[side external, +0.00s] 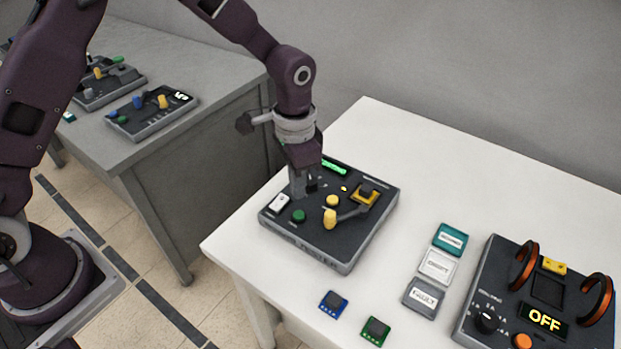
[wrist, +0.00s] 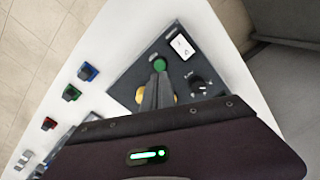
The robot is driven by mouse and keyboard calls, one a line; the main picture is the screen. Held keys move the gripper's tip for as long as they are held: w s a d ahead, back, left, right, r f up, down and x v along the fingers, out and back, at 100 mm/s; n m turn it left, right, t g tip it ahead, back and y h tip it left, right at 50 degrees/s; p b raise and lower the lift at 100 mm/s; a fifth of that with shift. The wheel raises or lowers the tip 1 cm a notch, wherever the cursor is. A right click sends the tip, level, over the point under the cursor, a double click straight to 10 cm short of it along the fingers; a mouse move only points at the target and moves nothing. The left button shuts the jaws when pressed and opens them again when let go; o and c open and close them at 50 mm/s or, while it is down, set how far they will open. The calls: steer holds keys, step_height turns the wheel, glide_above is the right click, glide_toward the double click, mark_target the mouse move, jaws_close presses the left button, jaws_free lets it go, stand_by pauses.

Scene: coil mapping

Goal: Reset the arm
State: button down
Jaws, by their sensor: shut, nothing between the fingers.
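My gripper (side external: 298,192) is over the dark control box (side external: 340,258) on the white table, with its fingers pointing down. In the wrist view my gripper (wrist: 160,78) shows its two fingers together, empty, with the tips close to the green button (wrist: 159,64). The green button also shows in the side view (side external: 299,216), just in front of the fingers. I cannot tell whether the fingertips touch the box. My gripper partly hides a black dial (wrist: 200,87).
A device reading OFF (side external: 543,319) with copper coils stands at far right. Blue (side external: 333,304) and green (side external: 375,331) small blocks lie in front. A grey desk (side external: 180,150) stands left.

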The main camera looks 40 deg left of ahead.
steer(key=s+a+r+n+t, duration=0.2)
steer(key=s+a+r, duration=0.25)
steer(key=r, duration=0.45)
steer(key=s+a+r+n+t, duration=0.1)
steer(key=s+a+r, duration=0.3)
steer(key=r, duration=0.5)
steer(key=s+a+r+n+t, duration=0.2)
steer(key=s+r+n, duration=0.1)
steer(key=s, duration=1.3)
steer(key=shift+r+t, duration=0.15)
steer(key=shift+t, duration=0.15)
steer(key=shift+a, duration=0.1)
